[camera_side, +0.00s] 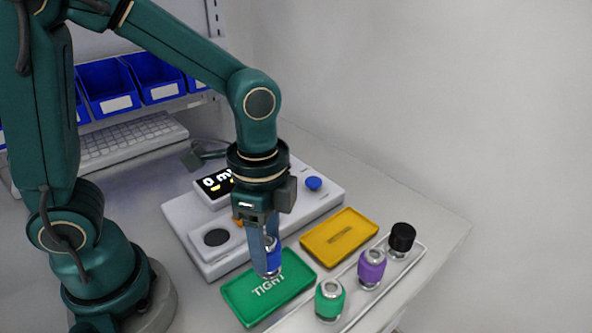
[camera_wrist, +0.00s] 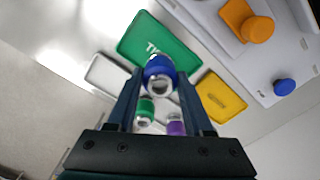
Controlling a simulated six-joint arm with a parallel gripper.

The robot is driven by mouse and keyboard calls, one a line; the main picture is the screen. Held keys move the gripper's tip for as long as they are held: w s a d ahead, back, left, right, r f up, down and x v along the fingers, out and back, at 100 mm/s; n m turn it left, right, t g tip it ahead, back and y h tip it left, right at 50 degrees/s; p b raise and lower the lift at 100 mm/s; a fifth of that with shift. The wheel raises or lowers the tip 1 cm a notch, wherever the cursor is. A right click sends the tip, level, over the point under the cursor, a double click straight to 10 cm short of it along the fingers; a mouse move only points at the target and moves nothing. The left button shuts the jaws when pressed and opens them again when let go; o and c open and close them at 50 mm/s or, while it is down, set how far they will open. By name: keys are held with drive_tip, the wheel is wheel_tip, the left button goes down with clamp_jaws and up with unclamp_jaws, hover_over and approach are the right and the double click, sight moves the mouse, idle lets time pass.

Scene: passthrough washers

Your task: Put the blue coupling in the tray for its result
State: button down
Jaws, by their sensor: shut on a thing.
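The blue coupling (camera_side: 272,256) has a blue body with a metal end. My gripper (camera_side: 268,272) is shut on it, and it also shows between the fingers in the wrist view (camera_wrist: 159,72). In the side view it is above the green tray (camera_side: 245,303) marked "TIGHT", near that tray's far right part; I cannot tell whether it touches the tray. The yellow tray (camera_side: 340,238) is empty to the right, its label too small to read. The tester's display (camera_side: 213,183) shows "0 m" and part of another letter, with a small yellow mark below; my gripper hides the rest.
A white rack (camera_side: 345,318) at the front right holds a green coupling (camera_side: 329,299), a purple coupling (camera_side: 371,268) and a black coupling (camera_side: 402,238). The white tester (camera_side: 320,198) with a blue button (camera_side: 313,183) stands behind the trays. A keyboard (camera_side: 125,138) and blue bins (camera_side: 108,86) are at the back left.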

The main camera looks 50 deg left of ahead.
drive_tip(key=shift+f, duration=1.7)
drive_tip(key=shift+f, duration=0.15)
drive_tip(key=shift+c, duration=1.5)
unclamp_jaws()
